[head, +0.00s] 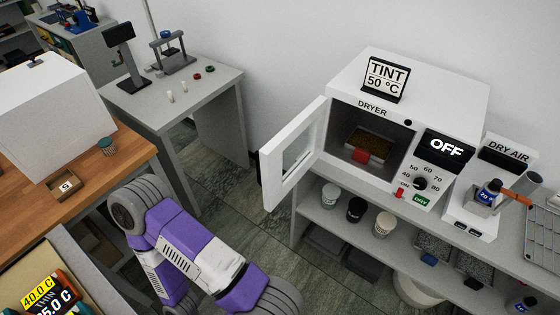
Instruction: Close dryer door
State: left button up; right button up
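The white dryer (340,85) stands on a grey bench at the right. Its door (307,117) is open, hinged at the left side of the opening and swung out toward the front left. The door has a window framed in white. Inside the chamber is a tray of brown grains with a red front tab (361,156). The display (446,148) reads OFF. A purple and grey arm of mine crosses the bottom left, below and left of the door and apart from it. Neither of my grippers is in view.
A dry air unit (470,210) with a bottle is right of the dryer. A wooden table (95,175) is at left, a grey table (215,82) behind. Floor (235,195) is clear left of the door.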

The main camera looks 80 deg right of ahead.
aim_at(268, 160)
jog(key=z, duration=2.1)
